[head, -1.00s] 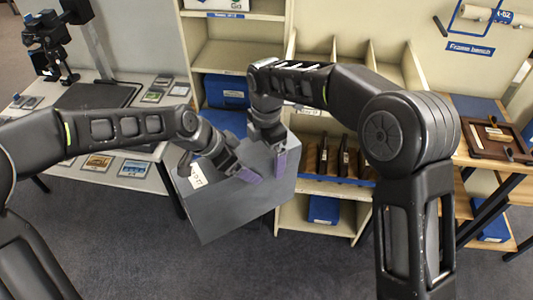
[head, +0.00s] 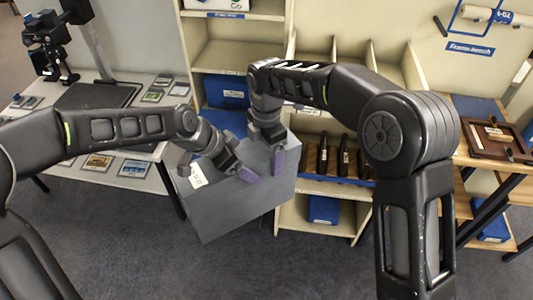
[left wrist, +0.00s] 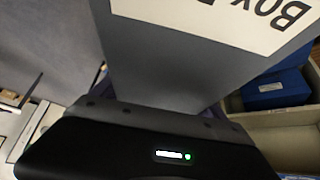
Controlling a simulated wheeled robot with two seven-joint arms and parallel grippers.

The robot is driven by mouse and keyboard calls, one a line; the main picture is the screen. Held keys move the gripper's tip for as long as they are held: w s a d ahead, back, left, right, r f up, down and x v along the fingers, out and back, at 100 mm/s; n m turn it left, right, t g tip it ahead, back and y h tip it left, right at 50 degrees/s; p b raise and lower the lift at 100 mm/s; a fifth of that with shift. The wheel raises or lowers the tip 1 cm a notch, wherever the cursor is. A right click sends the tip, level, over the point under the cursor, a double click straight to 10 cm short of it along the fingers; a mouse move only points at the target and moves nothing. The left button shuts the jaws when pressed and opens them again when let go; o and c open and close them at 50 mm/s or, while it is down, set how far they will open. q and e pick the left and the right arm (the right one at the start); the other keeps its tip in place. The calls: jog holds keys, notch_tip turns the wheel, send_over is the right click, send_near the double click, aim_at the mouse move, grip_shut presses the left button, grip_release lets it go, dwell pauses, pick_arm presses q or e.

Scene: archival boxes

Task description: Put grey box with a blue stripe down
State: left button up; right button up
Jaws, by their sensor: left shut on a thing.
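The grey box (head: 240,205) hangs tilted over the carpet in the head view, in front of the shelves, with a white label (head: 197,176) on its left side. No blue stripe shows on its visible faces. My left gripper (head: 218,168) is shut on the box, its purple finger pads at the box's upper part. My right gripper (head: 277,158) is at the box's upper back edge, a purple pad against or close to it; its jaws are partly hidden. In the left wrist view the grey box (left wrist: 165,65) fills the middle, with part of a label reading "Box" (left wrist: 230,18).
A cream shelf unit (head: 300,222) stands right behind the box, with blue boxes (head: 225,92) and dark upright items inside. A white table (head: 130,150) with framed cards is at the left. A wooden side table (head: 475,150) is at the right. The carpet (head: 130,240) in front is clear.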

pick_arm(q)
jog(key=o, duration=2)
jog(key=shift+c, duration=0.2)
jog(key=shift+r, duration=0.15)
jog(key=v, duration=1.1)
jog(key=shift+s+a+r, duration=0.1)
jog(key=shift+a+r, duration=0.1)
jog(key=shift+r, duration=0.1)
